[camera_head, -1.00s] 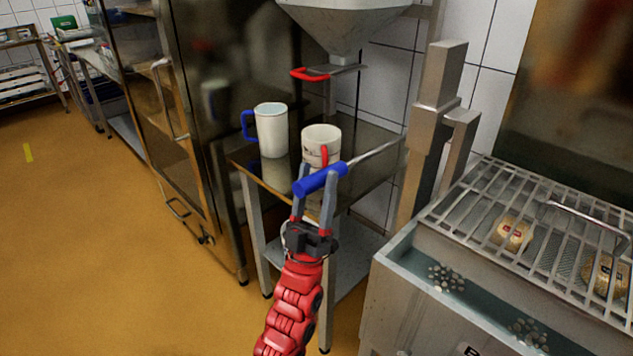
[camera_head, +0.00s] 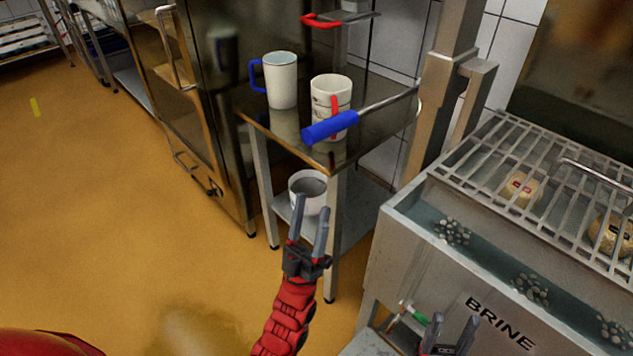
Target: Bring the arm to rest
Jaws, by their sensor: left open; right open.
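My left gripper (camera_head: 309,218) is at the end of a red arm in the middle. It is open and empty, its fingers pointing up in front of a white container (camera_head: 305,182) on the stand's lower shelf. My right gripper (camera_head: 457,333) shows at the bottom edge by the brine tank; its fingers are apart, and most of its arm is out of view. A tool with a blue handle (camera_head: 330,128) lies on the stand's top (camera_head: 362,140), above and apart from my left gripper.
A white mug with a blue handle (camera_head: 282,85) and a white cup with a red stripe (camera_head: 326,92) stand on the stand. The brine tank (camera_head: 440,260) with a grate and cheeses fills the right. Open orange floor (camera_head: 130,220) lies left.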

